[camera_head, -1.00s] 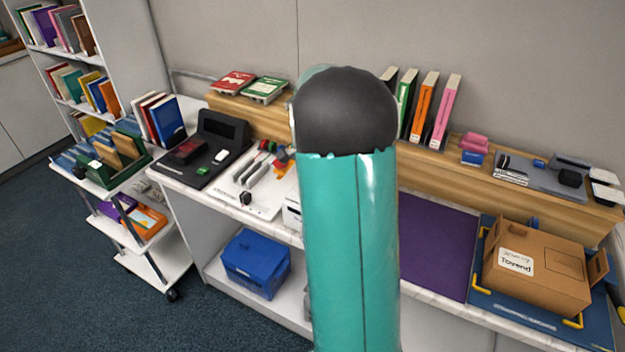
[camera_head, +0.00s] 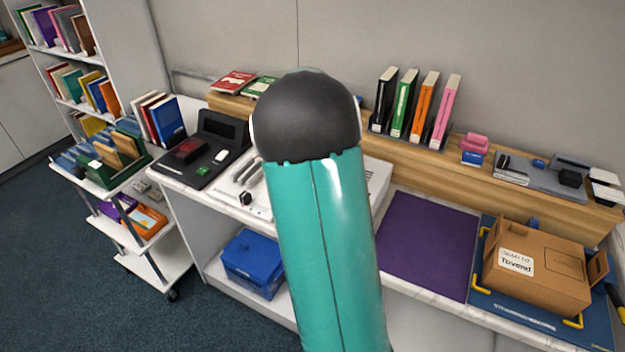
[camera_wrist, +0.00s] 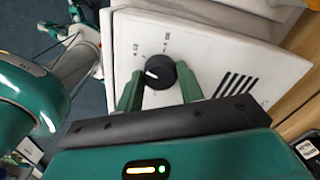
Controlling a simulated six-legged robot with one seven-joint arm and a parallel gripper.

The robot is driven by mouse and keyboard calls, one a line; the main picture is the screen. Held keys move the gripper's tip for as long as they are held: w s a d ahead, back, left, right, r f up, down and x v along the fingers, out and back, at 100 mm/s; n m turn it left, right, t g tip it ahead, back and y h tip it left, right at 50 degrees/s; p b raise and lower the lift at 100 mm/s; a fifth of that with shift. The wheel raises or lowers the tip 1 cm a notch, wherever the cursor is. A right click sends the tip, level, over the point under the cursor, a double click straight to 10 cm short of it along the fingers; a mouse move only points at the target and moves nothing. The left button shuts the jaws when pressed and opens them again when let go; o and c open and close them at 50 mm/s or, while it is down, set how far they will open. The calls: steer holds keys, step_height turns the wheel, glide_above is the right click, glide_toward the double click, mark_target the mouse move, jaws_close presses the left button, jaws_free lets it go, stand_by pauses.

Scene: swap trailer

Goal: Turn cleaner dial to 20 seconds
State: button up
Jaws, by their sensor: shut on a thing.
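In the wrist view, the cleaner (camera_wrist: 215,50) is a white box with a round black dial (camera_wrist: 166,71) on its face. A white mark on the dial points left in the picture. Small dark printed marks sit above the dial, too small to read surely. My gripper (camera_wrist: 159,87) has its two green fingers on either side of the dial, shut on it. In the head view, a white side of the cleaner (camera_head: 379,182) shows to the right of my arm. My arm hides the rest of it, my gripper and the dial.
A black station (camera_head: 203,160) and white tool board (camera_head: 253,205) stand left. Upright binders (camera_head: 410,105) line the back ledge.

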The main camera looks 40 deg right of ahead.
steer(key=shift+d+m, duration=0.1)
steer(key=shift+m, duration=0.7)
steer(key=o, duration=1)
step_height(320, 180, up, 14)
steer(key=shift+f, duration=0.1)
